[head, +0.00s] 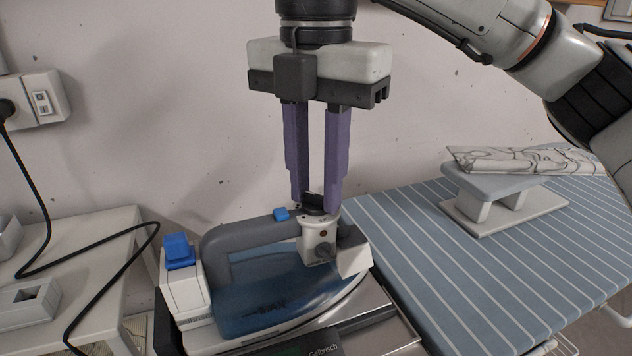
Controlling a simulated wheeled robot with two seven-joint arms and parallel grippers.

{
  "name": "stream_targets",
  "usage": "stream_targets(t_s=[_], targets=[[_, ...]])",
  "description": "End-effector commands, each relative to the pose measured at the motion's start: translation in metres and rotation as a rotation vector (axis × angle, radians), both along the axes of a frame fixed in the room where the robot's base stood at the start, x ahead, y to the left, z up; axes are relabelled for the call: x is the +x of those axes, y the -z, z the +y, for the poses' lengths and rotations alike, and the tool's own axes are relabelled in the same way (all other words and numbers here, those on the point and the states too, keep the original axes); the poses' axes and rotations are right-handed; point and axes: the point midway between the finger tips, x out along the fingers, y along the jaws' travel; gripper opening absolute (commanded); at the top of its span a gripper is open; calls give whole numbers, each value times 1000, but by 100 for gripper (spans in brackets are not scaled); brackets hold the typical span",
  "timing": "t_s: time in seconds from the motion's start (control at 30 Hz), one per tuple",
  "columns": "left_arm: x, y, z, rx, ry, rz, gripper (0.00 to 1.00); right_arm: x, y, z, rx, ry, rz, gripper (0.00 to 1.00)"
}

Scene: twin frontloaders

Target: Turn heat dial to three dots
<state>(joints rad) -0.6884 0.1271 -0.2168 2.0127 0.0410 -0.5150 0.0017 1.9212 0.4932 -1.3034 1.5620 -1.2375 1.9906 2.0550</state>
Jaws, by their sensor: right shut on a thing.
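A steam iron with a blue translucent body (275,290) and a grey handle (240,236) rests on a metal stand at the end of an ironing board. A white block (318,236) at the front end of the handle carries a dark dial (313,202) on top and a small grey knob on its side. My right gripper (316,205) points straight down, its purple fingers on either side of the dark dial and shut on it. The fingers hide part of the dial, and I cannot read any dot marks. My left gripper is not in view.
A striped blue ironing board (440,260) extends right, with a sleeve board (505,190) and folded patterned cloth on it. A pale table (90,240) stands at left. A black cord runs from the wall socket (35,98) across the table.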

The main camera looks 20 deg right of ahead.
Motion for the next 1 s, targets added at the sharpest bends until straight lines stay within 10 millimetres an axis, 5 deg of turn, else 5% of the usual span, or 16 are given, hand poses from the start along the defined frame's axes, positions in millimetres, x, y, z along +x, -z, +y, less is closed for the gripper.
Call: stream_targets(t_s=[0.6,1.0], targets=[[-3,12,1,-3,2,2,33,0,0,0,0,524,-1,2],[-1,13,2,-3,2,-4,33,0,0,0,0,667,-1,2]])
